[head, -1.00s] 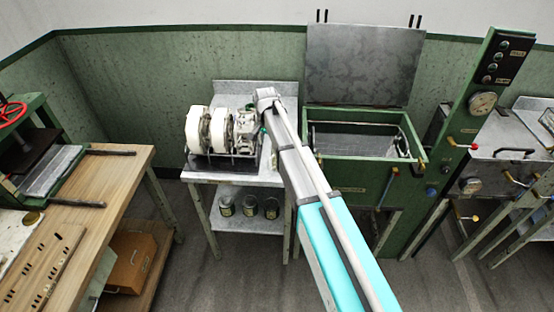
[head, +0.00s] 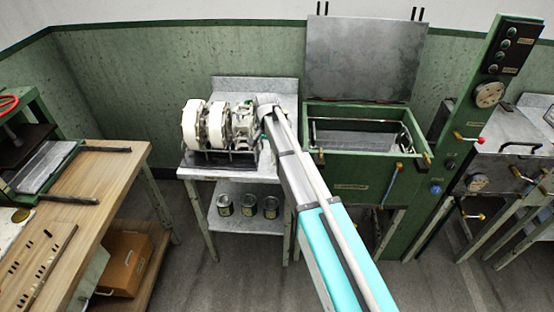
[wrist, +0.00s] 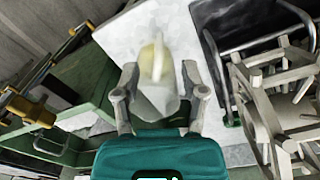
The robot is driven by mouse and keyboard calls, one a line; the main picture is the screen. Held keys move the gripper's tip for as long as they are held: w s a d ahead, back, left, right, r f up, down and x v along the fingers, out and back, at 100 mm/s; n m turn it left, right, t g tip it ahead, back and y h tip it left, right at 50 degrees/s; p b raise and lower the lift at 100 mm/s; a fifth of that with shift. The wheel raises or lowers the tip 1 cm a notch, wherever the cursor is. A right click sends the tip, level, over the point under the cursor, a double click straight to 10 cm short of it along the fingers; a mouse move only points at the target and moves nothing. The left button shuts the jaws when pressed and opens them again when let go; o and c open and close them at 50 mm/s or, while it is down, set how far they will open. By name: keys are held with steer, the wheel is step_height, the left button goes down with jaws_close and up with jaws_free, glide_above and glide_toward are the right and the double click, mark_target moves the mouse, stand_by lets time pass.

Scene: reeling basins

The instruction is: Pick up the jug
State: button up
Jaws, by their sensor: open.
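The jug (wrist: 158,95), pale and whitish with a handle on its upper side, shows in the wrist view on a light grey tabletop (wrist: 140,32). My gripper (wrist: 160,70) is open, with one finger on each side of the jug. I cannot tell whether either finger touches it. In the head view my arm reaches to the right side of the metal-topped stand (head: 262,172), and the jug is hidden there behind the arm's end.
A white reeling machine (head: 220,125) stands on the same top, close left of my arm. A green basin (head: 350,175) with a raised lid is close on the right. Several dark jars, among them one jar (head: 248,204), sit on the shelf below. A wooden bench (head: 100,195) is at left.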

mark_target(268, 158)
steer(key=shift+f+b, duration=1.25)
steer(key=shift+f, duration=0.25)
steer(key=shift+f, duration=0.1)
steer(key=shift+w+d+f+b, duration=0.15)
steer(key=shift+f+b, duration=2.35)
steer(key=shift+b, duration=0.1)
jaws_close()
